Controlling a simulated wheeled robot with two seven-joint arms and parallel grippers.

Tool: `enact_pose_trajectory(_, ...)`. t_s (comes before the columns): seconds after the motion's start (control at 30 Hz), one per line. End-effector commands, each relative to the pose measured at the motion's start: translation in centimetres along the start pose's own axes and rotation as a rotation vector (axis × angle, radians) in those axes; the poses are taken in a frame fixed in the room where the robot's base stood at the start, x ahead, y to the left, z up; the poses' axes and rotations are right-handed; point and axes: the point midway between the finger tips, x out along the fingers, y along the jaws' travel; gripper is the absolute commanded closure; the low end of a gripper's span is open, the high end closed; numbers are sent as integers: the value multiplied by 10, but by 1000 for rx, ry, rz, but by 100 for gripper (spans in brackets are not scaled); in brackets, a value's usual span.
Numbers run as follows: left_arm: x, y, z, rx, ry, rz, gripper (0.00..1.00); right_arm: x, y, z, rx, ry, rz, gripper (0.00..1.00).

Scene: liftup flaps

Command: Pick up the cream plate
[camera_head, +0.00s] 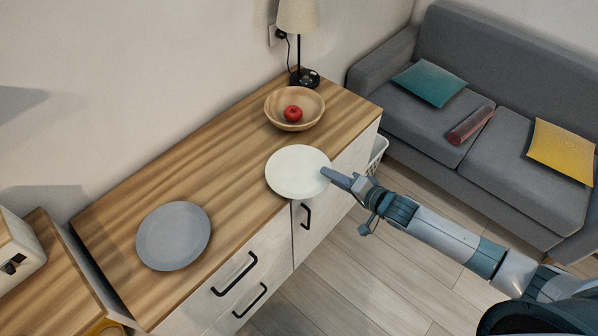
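The cream plate (294,172) is at the front edge of the wooden cabinet top (215,175), with its right part reaching out past the edge. I cannot tell whether it rests on the top or is slightly raised. My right gripper (326,174) is at the plate's right rim, coming in from the right. One finger shows over the rim; the other is hidden, so I cannot tell whether the gripper is shut on it. My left gripper is not in view.
A grey plate (173,236) lies on the cabinet top at left. A wooden bowl (283,112) with a red apple (293,113) and a lamp (298,20) stand behind the cream plate. A grey sofa (440,150) stands at right. Bare cabinet top lies between the plates.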

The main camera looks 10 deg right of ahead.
Motion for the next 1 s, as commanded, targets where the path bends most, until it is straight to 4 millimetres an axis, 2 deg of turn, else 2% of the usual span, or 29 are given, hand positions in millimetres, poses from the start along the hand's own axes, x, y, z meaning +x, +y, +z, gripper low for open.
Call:
enact_pose_trajectory(0.2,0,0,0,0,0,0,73,0,0,0,0,0,0,74)
enact_pose_trajectory(0.23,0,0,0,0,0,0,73,0,0,0,0,0,0,76)
enact_pose_trajectory(0.33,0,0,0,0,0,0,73,0,0,0,0,0,0,100)
enact_pose_trajectory(1.0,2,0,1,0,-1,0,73,-2,-5,-2,-1,1,-1,100)
